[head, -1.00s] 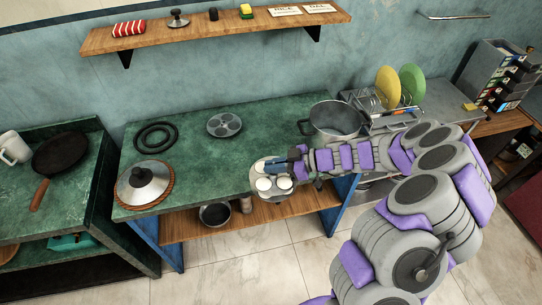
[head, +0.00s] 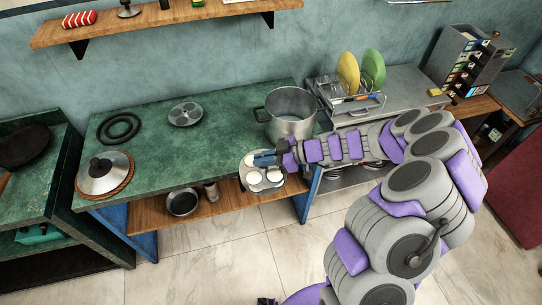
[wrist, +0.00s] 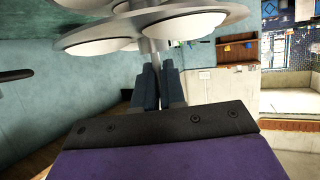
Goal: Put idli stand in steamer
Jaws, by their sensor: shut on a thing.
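The idli stand (head: 263,170) is a round grey metal plate with several white idlis, held in front of the green counter's front edge. My gripper (head: 266,158) is shut on it. In the wrist view the blue fingers of my gripper (wrist: 158,86) close around the stand's thin central stem, below the plates (wrist: 205,35). The steamer (head: 290,122) is a grey metal pot with side handles, open at the top, on the right end of the counter. The stand is outside the pot, in front of it and to its left.
The green counter (head: 165,150) holds a grey dimpled plate (head: 185,114), a black coil ring (head: 119,127) and a lid (head: 103,172) on a wicker mat. A dish rack (head: 355,103) with upright plates stands right of the pot. The counter's middle is clear.

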